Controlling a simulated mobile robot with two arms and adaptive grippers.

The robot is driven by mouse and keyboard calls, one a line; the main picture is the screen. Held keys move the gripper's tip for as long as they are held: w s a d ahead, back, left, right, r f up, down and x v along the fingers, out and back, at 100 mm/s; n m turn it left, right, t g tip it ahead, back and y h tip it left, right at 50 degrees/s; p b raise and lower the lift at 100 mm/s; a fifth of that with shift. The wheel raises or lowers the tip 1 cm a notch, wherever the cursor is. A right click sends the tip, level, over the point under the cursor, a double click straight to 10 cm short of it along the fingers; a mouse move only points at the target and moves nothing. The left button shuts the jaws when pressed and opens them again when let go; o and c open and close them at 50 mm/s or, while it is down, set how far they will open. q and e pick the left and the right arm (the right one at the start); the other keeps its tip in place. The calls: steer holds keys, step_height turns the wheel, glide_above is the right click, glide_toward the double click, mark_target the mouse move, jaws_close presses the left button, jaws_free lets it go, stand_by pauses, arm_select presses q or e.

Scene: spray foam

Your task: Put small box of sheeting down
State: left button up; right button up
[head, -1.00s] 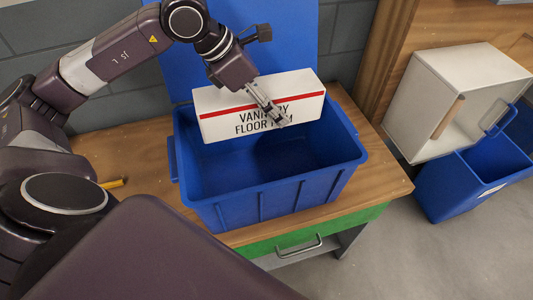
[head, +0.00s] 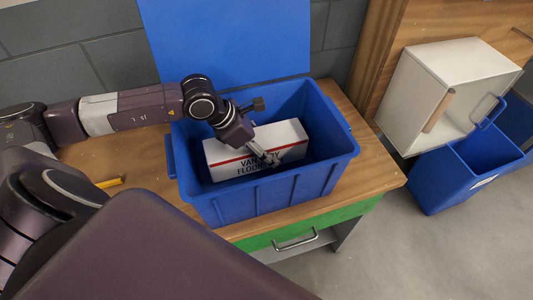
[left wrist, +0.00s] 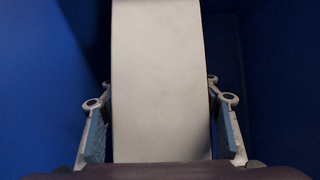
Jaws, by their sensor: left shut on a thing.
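The small white box (head: 225,156) has a red stripe and black lettering, partly covered by my gripper. In the head view it is down inside the blue bin (head: 268,194), below the rim; I cannot tell whether it touches the floor of the bin. My left gripper (head: 268,160) is shut on the box, reaching in over the bin's back left. In the left wrist view the white box (left wrist: 160,80) runs between the two fingers, with blue bin walls around it. My right gripper is not in view.
The bin stands on a wooden table (head: 372,160) with its blue lid (head: 230,40) upright behind. A yellow pencil-like item (head: 110,182) lies at left. A white open cabinet (head: 445,85) and another blue bin (head: 455,180) are at right.

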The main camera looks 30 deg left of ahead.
arm_select(q)
step_height(320, 180, down, 2)
steer(key=shift+f, duration=0.55)
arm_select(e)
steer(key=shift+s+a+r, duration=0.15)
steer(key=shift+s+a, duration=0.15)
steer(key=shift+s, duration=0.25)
arm_select(q)
steer(key=o, duration=1.9)
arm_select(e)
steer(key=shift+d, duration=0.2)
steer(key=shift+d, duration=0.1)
